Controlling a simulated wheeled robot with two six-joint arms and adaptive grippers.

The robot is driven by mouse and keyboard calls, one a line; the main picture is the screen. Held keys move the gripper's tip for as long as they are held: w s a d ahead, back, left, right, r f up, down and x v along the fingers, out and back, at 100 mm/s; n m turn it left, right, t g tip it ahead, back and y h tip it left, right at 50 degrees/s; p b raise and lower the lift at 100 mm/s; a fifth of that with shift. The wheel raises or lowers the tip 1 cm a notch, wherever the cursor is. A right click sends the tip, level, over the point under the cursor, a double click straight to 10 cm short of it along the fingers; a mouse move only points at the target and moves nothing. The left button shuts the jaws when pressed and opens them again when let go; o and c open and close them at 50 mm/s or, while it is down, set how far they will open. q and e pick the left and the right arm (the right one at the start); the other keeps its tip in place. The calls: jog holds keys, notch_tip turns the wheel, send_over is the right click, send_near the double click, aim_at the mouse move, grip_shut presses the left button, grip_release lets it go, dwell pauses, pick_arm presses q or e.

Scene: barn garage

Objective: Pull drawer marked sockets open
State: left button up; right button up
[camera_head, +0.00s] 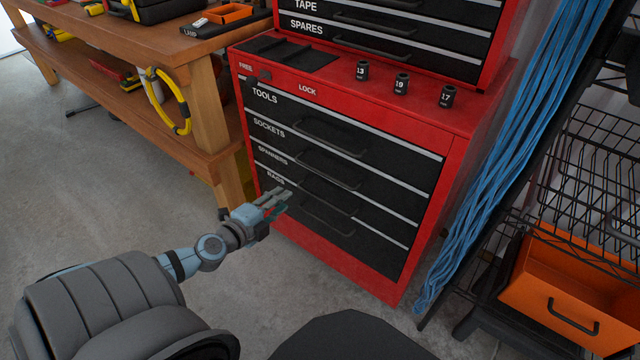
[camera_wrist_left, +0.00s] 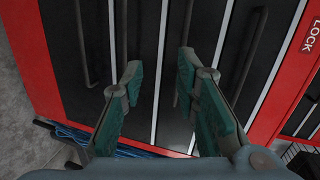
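The drawer marked SOCKETS (camera_head: 268,128) is the second drawer down in the lower part of a red tool cabinet (camera_head: 375,275). It looks shut, flush with its neighbours, and has a black bar handle (camera_head: 331,171). My left gripper (camera_head: 277,204) is low in front of the cabinet, near the drawer marked RAGS in the head view. In the left wrist view the left gripper (camera_wrist_left: 158,70) is open and empty, facing the drawer fronts. One finger overlaps a bar handle that looks like the SOCKETS one (camera_wrist_left: 186,28). Contact cannot be told. My right gripper is not in view.
Three labelled sockets (camera_head: 401,83) stand on the cabinet ledge. A wooden workbench (camera_head: 160,50) is to the left. Blue cables (camera_head: 500,170) hang at right, beside a wire rack (camera_head: 590,170) and an orange bin (camera_head: 555,285). Grey floor (camera_head: 110,190) is clear at left.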

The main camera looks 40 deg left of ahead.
pick_arm(q)
notch_tip(320, 180, up, 3)
jog(key=w+d+m+h, duration=0.1)
jog(key=w+d+m, duration=0.1)
jog(key=p, duration=0.2)
send_near(323, 174)
jog(key=f+x, duration=0.1)
jog(key=x, duration=0.3)
jog(key=shift+t, duration=0.4)
jog(key=w+b, duration=0.1)
jog(key=w, duration=0.3)
jog(key=w+f+b, duration=0.1)
jog(key=w, duration=0.1)
jog(key=shift+w+a+b, duration=0.1)
jog(key=shift+a+b, duration=0.15)
jog(key=shift+b, duration=0.1)
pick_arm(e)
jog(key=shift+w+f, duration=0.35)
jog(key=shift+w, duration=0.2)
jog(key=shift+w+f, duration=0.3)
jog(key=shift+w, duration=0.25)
pick_arm(q)
jog(key=shift+c, duration=0.4)
grip_shut()
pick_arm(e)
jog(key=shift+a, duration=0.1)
